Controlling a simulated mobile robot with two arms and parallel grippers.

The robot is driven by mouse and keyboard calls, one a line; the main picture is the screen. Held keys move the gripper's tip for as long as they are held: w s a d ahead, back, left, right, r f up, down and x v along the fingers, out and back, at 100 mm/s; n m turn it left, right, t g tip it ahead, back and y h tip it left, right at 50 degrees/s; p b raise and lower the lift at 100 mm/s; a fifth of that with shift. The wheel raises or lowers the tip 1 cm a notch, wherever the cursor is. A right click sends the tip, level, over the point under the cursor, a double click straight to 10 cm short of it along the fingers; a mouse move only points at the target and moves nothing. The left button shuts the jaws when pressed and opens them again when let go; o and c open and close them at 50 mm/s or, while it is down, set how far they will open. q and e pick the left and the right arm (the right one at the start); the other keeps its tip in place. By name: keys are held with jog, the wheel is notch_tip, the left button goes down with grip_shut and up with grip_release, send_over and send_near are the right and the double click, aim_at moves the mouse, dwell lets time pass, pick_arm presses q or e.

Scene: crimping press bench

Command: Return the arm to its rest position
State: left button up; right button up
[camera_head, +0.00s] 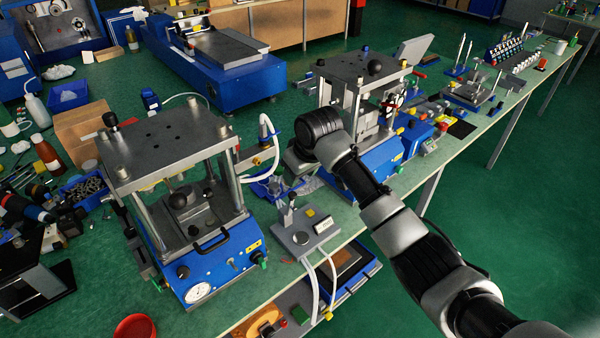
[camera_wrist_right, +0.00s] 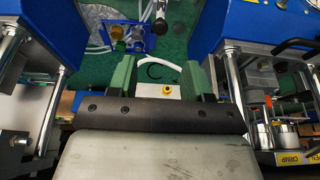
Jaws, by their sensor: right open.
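My right arm (camera_head: 395,220) reaches in from the lower right of the head view. Its wrist hangs over the gap between two blue bench presses. My right gripper (camera_wrist_right: 158,78) shows two green fingers spread apart in the wrist view, with nothing held between them. In the head view the fingers are mostly hidden behind the wrist. My left gripper is not in view.
A large press (camera_head: 170,150) stands left of my wrist and another press (camera_head: 362,85) stands close to its right. A small grey fixture (camera_head: 305,230) with white hoses sits below, near the bench edge. The green floor (camera_head: 530,220) at right is open.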

dwell(0.4)
jog(key=s+d+f+m, duration=0.1)
jog(key=s+d+f, duration=0.1)
jog(key=s+f, duration=0.5)
jog(key=s+d+f+m, duration=0.1)
jog(key=s+d+f, duration=0.2)
jog(key=s+f, duration=0.5)
jog(key=s+d+r+m+h, duration=0.15)
jog(key=s+d, duration=0.45)
jog(key=s, duration=0.6)
jog(key=s+d+r+m+h, duration=0.15)
jog(key=s+d, duration=0.45)
jog(key=s, duration=0.6)
notch_tip(320, 180, down, 25)
jog(key=g, duration=0.1)
jog(key=s+d+f+g, duration=0.1)
jog(key=s+d+f, duration=0.2)
jog(key=s+f, duration=1.3)
jog(key=shift+s+f+y, duration=0.3)
jog(key=shift+s, duration=0.2)
